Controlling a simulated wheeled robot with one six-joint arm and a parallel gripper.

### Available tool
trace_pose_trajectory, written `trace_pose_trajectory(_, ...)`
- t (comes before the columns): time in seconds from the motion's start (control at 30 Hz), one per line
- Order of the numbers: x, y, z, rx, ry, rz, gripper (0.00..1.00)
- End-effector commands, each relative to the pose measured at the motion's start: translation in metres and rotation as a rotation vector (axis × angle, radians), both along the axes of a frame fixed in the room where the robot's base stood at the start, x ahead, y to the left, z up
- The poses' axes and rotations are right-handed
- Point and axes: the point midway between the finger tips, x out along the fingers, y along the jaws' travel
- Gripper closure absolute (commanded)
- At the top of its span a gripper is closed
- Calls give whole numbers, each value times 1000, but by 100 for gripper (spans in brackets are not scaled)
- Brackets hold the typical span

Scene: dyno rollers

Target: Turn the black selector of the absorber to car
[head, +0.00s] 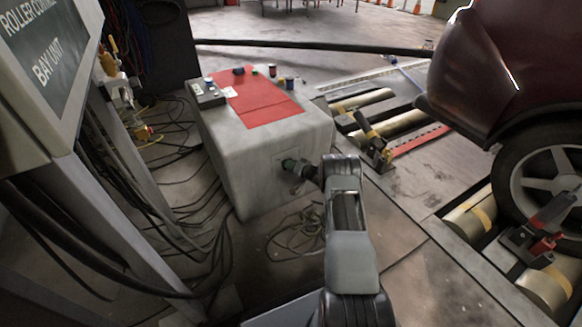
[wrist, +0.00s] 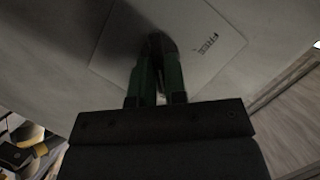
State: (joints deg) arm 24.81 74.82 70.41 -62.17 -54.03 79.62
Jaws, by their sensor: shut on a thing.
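The absorber (head: 240,170) is a pale grey box with a red top panel, standing in the middle of the head view. A light label plate (wrist: 205,48) is on its side face, with small dark print too small to read. The black selector (wrist: 157,42) sits on this plate, largely hidden between the fingers. My gripper (wrist: 158,68) has green fingers and is shut on the selector. In the head view, my gripper (head: 291,166) reaches the absorber's near side face. The selector's pointing direction cannot be told.
A control unit (head: 45,75) with hanging cables stands at the left. Loose cables (head: 300,232) lie on the floor by the absorber. Small knobs and a grey box (head: 206,94) sit on the absorber's top.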

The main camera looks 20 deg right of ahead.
Motion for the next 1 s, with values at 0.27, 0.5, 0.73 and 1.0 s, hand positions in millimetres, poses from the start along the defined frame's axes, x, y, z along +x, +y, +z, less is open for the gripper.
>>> trace_pose_trajectory(0.27, 0, -1, 1, 4, -1, -3, 100)
trace_pose_trajectory(0.5, 0, 0, 1, 3, 0, -2, 69)
trace_pose_trajectory(0.73, 0, 0, 0, 2, 0, -1, 62)
trace_pose_trajectory(1.0, -14, -8, 7, 1, 2, -3, 62)
